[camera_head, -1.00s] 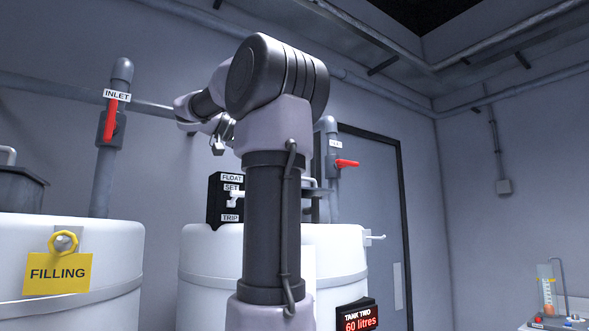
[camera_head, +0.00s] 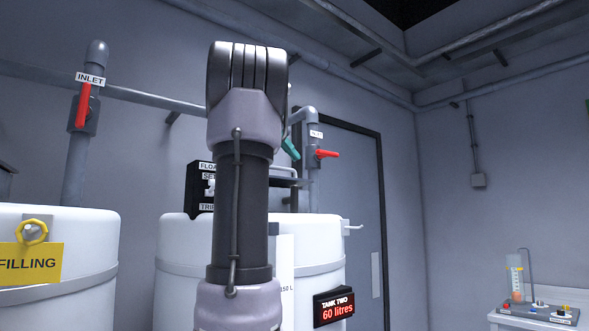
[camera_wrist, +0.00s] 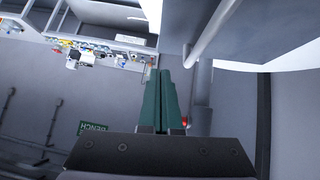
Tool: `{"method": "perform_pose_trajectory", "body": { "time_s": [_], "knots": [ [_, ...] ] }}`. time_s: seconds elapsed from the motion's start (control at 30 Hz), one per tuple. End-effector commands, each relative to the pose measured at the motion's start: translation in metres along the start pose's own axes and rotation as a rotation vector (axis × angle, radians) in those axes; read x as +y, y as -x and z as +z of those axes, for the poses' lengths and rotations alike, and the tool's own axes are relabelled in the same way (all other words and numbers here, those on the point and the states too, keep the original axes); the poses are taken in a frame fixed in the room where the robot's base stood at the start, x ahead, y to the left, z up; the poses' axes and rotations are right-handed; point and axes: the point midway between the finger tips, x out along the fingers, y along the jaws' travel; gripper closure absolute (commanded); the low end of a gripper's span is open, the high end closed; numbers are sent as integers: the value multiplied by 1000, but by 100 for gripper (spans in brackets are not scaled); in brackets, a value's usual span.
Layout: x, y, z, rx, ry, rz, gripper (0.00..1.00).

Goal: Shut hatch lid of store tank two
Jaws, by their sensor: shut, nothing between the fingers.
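Store tank two (camera_head: 185,255) is the white tank in the middle of the head view. Its display (camera_head: 334,307) reads "TANK TWO 60 litres". A dark grey piece with a pale bar (camera_head: 289,180), apparently the hatch lid, stands above the tank top, partly hidden behind my arm. I cannot tell its exact angle. My gripper (camera_head: 290,148) shows one green finger just above and to the right of that bar. In the wrist view my gripper (camera_wrist: 160,75) has its two green fingers together, empty. A grey bar (camera_wrist: 213,32) and white surface lie close on its right.
A float switch box (camera_head: 199,187) stands on the tank left of my arm. An inlet pipe with a red lever (camera_head: 327,154) rises behind the lid. A second white tank (camera_head: 75,240) with a yellow "FILLING" tag is left. A bench (camera_head: 545,312) is right.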

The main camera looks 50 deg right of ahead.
Motion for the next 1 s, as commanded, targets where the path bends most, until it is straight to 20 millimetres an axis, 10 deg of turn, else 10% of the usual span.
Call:
{"method": "perform_pose_trajectory", "body": {
  "time_s": [1.0],
  "knots": [
    [2,-56,48,0,2,1,100]
  ]
}}
